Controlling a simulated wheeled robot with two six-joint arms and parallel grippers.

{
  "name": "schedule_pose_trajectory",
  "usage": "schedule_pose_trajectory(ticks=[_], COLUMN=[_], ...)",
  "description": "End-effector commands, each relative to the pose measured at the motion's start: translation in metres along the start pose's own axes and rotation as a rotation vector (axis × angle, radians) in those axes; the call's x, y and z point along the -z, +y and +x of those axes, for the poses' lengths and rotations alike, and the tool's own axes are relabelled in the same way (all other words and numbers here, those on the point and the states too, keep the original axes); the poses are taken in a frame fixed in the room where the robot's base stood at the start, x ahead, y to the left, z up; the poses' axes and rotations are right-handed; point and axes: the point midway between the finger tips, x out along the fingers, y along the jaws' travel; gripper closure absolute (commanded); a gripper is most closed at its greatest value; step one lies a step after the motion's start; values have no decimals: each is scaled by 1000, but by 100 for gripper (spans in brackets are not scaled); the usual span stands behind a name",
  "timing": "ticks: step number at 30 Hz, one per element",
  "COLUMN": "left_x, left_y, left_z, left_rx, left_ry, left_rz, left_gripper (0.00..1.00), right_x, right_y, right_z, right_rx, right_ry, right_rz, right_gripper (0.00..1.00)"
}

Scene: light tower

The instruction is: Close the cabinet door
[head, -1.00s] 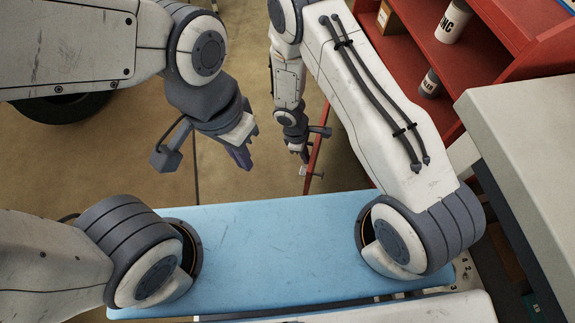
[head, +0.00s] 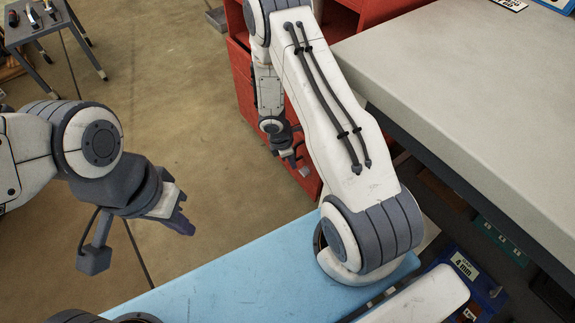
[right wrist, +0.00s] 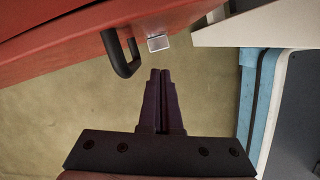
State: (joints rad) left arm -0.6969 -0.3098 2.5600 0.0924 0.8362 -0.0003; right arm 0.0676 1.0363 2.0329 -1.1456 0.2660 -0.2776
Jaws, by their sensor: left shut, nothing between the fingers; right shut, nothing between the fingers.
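The red cabinet (head: 242,85) stands beyond my right arm in the head view and is largely hidden by it. In the right wrist view a red panel (right wrist: 60,50), seemingly the cabinet door, carries a black handle (right wrist: 120,55) and a small pale square piece. How far the door stands open I cannot tell. My right gripper (head: 299,164) is beside the red cabinet front; in the wrist view its shut fingers (right wrist: 160,74) point towards the handle, with nothing between them. My left gripper (head: 185,222) is shut and empty, over open floor, well away from the cabinet.
A grey worktop (head: 460,70) extends from the cabinet along the right. Blue boxes (head: 470,275) lie below it. A small table with tools (head: 30,30) stands at the far left. The floor (head: 160,90) between is clear.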

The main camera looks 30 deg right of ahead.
Motion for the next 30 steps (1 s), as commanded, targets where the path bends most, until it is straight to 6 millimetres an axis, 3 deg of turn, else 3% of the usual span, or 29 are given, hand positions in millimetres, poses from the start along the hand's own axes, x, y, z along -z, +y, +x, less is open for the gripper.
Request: schedule_pose_trajectory(ticks=[11, 19, 21, 24, 30], left_x=[0, 0, 0, 2, 3], left_y=[0, 0, 1, 2, 3], left_z=[0, 5, -14, -28, -47], left_rx=[0, 0, 0, 0, 0], left_ry=[0, 0, -1, 1, 0], left_rz=[0, 0, 0, 0, 0], left_gripper=[100, 100, 100, 100, 100], right_x=[2, 36, 32, 32, 32], right_y=[0, -14, -14, -16, -20], right_z=[0, -8, -35, -59, -94], right_rx=[-1, -1, -3, -2, -2], right_ry=[0, 0, 1, 1, 0], right_rz=[-1, -4, 5, 4, 2], right_gripper=[100, 100, 100, 100, 100])
